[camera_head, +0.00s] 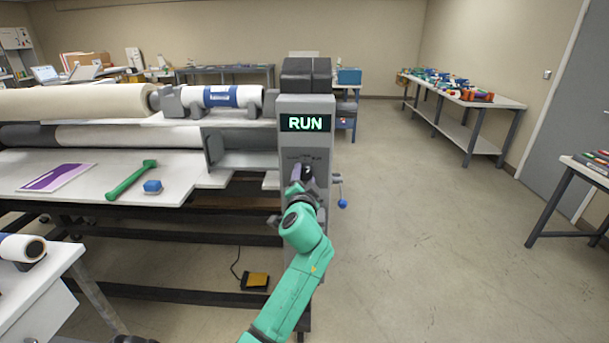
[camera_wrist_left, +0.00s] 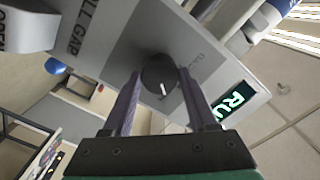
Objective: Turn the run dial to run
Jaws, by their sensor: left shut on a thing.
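The run dial (camera_wrist_left: 158,72) is a dark round knob with a white pointer line, on the grey face of the laminator's control post (camera_head: 318,115). My left gripper (camera_head: 304,173) reaches up to this face in the head view and hides most of the dial there. In the left wrist view, the two fingers of my left gripper (camera_wrist_left: 159,82) stand on either side of the dial and are shut on it. The display (camera_head: 305,123) above the dial reads RUN in lit letters. My right gripper is not in view.
A blue-knobbed crank (camera_head: 342,203) sticks out on the post's right side. The laminator bed (camera_head: 90,195) at left holds a purple sheet, a green tool (camera_head: 132,180) and a blue block. A yellow pedal (camera_head: 255,281) lies on the floor. Floor to the right is clear.

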